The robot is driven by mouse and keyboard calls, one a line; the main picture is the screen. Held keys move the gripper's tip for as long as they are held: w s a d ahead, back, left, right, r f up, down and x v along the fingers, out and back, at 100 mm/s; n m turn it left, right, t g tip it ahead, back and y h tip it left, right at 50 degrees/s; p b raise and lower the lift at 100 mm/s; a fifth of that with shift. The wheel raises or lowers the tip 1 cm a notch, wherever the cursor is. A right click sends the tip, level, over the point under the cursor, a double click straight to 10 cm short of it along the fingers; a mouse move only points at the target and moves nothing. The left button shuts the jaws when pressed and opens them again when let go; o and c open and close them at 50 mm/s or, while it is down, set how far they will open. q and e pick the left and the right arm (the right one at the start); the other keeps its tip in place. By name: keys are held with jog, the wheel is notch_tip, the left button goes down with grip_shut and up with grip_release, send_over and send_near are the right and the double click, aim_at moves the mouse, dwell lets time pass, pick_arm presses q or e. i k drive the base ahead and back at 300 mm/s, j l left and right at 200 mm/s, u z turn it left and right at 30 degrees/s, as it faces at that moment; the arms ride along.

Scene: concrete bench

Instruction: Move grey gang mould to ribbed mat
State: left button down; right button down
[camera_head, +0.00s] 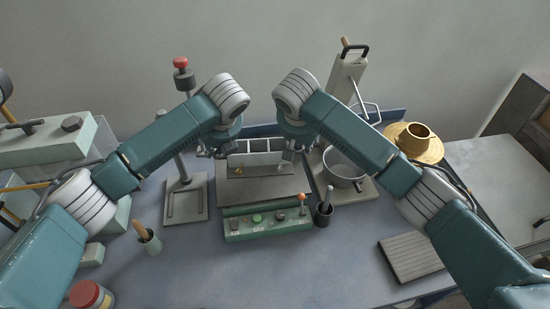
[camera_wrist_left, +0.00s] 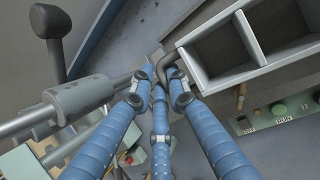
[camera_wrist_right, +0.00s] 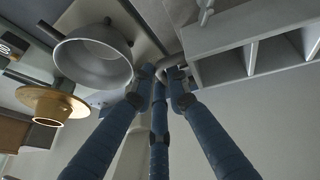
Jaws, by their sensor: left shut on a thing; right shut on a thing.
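The grey gang mould (camera_head: 256,159), an open block with several square compartments, is at the back middle of the bench, over a flat grey plate (camera_head: 262,189). I cannot tell whether it rests on the plate or is just above it. My left gripper (camera_head: 222,152) is shut on the handle at its left end; the left wrist view shows the fingers (camera_wrist_left: 160,77) around the bent handle. My right gripper (camera_head: 292,150) is shut on the right-end handle, also seen in the right wrist view (camera_wrist_right: 163,72). The ribbed mat (camera_head: 411,256) lies bare at the front right.
A green control box (camera_head: 267,226) stands in front of the plate. A stand with a red knob (camera_head: 181,63) is to the left. A metal pan (camera_head: 343,168) and a brass flanged piece (camera_head: 414,143) are to the right. A dark cup (camera_head: 323,213) stands beside the box.

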aim_at(417, 252)
jog(key=k+j, duration=0.3)
jog(key=k, duration=0.15)
jog(key=l+z, duration=0.15)
jog(key=z, duration=0.25)
jog(key=l+z, duration=0.2)
jog(key=z, duration=0.15)
jog(key=l+z, duration=0.15)
jog(key=z, duration=0.25)
jog(key=i+j, duration=0.05)
